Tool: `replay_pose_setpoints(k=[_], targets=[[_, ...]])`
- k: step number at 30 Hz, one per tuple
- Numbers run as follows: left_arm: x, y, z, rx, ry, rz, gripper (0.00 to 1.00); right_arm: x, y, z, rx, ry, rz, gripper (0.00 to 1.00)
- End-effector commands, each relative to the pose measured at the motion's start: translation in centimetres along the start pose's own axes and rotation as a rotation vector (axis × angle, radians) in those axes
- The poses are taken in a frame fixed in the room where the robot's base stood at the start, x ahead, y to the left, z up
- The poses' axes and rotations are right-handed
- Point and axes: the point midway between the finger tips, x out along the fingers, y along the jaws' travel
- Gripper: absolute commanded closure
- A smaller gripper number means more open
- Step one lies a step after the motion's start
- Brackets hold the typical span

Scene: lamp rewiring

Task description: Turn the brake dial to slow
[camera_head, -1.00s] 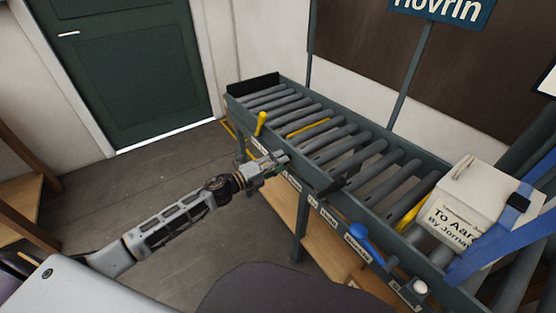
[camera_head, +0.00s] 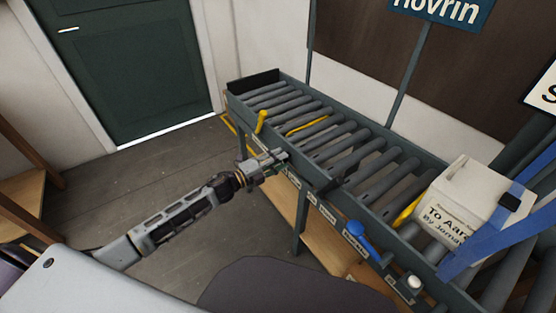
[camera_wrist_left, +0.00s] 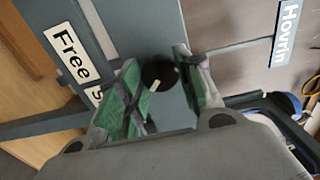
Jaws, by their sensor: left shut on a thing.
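The brake dial (camera_wrist_left: 164,70) is a round black knob with a short white mark on its lower left edge. My left gripper (camera_wrist_left: 157,65) is shut on it, with green-padded fingers on either side. A white "Free" label (camera_wrist_left: 72,52) lies to the left of the dial. A second label (camera_wrist_left: 97,93), starting with "S", is mostly hidden behind the left finger. In the head view my left gripper (camera_head: 270,162) is at the near side rail of the roller conveyor (camera_head: 345,150); the dial is hidden there. My right gripper is not in view.
A yellow lever (camera_head: 261,121) stands on the rail beyond my left gripper, and a blue lever (camera_head: 362,238) nearer, to the right. A white box (camera_head: 468,200) sits on the rollers beside blue bands (camera_head: 488,232). Floor (camera_head: 150,185) to the left is clear.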

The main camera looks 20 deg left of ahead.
Motion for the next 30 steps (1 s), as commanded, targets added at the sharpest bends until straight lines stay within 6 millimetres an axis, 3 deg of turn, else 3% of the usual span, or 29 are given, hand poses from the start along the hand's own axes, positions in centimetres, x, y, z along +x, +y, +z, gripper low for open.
replay_pose_setpoints(k=[6,7,12,30], targets=[[-0.02,0.10,0.01,-0.002,-0.001,0.001,0.89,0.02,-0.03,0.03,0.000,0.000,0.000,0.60],[-0.02,0.10,0.01,-0.002,-0.001,0.001,0.62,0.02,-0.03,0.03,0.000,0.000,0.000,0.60],[-0.01,0.07,0.00,-0.001,0.000,0.001,0.42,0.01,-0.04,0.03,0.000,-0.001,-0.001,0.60],[-0.74,0.05,-0.04,0.000,0.001,0.001,0.42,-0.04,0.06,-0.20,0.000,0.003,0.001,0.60]])
